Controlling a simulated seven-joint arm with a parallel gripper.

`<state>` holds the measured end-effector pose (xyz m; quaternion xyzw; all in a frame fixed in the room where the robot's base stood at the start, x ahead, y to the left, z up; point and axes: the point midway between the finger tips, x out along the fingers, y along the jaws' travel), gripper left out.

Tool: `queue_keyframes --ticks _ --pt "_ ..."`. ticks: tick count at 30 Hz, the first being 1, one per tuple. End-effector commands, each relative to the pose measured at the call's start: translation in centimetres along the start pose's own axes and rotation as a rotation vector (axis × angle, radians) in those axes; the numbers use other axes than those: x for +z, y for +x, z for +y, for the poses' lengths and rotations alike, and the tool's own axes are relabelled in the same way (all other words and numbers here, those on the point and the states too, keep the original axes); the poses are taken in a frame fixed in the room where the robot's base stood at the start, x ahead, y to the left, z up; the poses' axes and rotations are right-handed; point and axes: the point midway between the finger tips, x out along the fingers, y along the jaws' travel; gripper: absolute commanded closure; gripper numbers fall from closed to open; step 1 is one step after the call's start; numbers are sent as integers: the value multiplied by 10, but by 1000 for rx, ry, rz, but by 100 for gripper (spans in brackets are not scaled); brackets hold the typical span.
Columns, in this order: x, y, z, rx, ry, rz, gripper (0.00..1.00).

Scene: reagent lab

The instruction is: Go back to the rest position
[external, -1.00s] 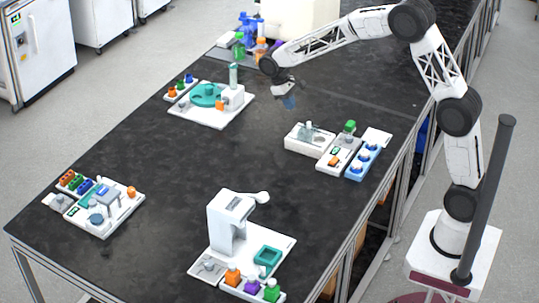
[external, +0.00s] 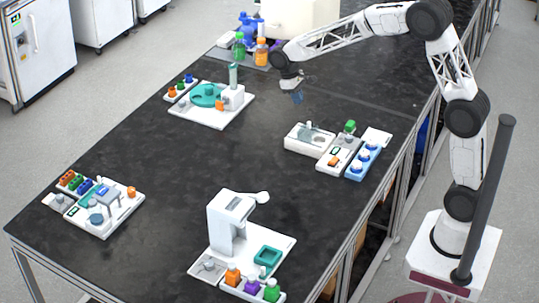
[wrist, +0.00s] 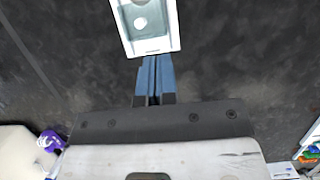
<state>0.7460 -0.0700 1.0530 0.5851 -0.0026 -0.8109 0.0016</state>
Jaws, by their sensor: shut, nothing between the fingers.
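My gripper (external: 297,97) hangs above the dark table (external: 180,165), over its far right part, clear of the stations around it. Its blue fingers also show in the wrist view (wrist: 155,80), pressed side by side with nothing between them.
A teal turntable station (external: 206,95) stands to the left. A white dispenser station (external: 232,222) is at the front, a small rack station (external: 100,205) at the front left. Bottles (external: 261,52) and a cream box (external: 300,18) stand at the back. The table's middle is clear.

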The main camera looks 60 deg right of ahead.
Motion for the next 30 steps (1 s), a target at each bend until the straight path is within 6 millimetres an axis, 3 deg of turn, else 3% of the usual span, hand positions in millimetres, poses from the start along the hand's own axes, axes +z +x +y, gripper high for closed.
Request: queue_keyframes --ticks 15,30 --pt "116 -31 -22 8 6 135 100" --pt "225 -32 -40 11 11 262 100"
